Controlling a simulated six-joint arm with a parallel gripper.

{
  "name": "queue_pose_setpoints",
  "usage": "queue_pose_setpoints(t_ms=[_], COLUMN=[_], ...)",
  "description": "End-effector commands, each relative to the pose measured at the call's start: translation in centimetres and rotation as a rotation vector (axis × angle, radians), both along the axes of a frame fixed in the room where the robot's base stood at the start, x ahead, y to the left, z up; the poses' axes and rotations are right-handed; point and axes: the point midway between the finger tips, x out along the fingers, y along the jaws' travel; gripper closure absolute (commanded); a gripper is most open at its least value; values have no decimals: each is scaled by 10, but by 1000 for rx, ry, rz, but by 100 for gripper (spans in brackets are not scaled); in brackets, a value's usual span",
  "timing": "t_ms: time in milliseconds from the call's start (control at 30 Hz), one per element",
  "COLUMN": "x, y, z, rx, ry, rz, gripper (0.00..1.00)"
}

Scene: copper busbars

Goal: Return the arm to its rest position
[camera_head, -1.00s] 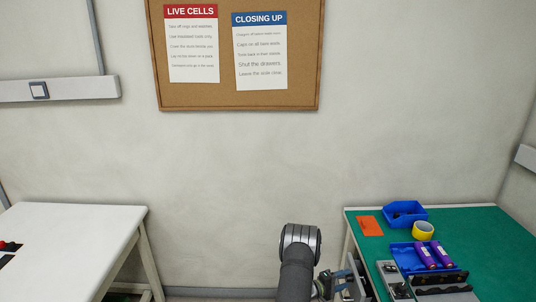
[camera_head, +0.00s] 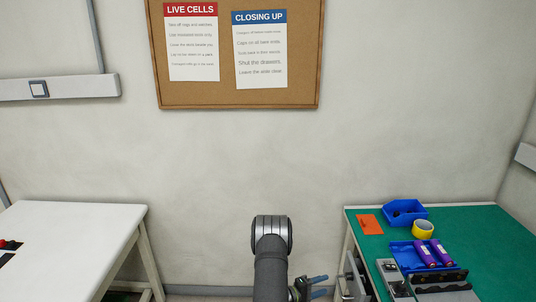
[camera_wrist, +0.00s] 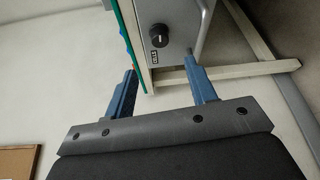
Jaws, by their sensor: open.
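My gripper (camera_head: 318,281) shows low in the head view, between the two tables and partly hidden behind my own arm. In the wrist view its two blue fingers (camera_wrist: 160,82) stand apart with nothing between them. Beyond the fingertips is a grey box with a black knob (camera_wrist: 159,36) and a metal handle, by the edge of the green-topped table. The gripper is apart from it as far as I can tell.
The green-topped table (camera_head: 502,238) at right carries a blue bin (camera_head: 404,214), yellow tape (camera_head: 423,229), an orange card (camera_head: 369,224), a blue tray with purple cells (camera_head: 431,253) and grey fixtures. A white table (camera_head: 75,225) stands at left. Open floor lies between them.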

Motion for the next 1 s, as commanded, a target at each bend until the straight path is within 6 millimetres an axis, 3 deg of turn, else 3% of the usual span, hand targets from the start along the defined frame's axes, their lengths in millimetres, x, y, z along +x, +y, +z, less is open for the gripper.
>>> queue_pose_setpoints(t_ms=[367, 1000], x=[-26, 19], y=[66, -49], z=[5, -4], rx=[1, 1], ry=[0, -1], rz=[3, -4], gripper=[49, 49])
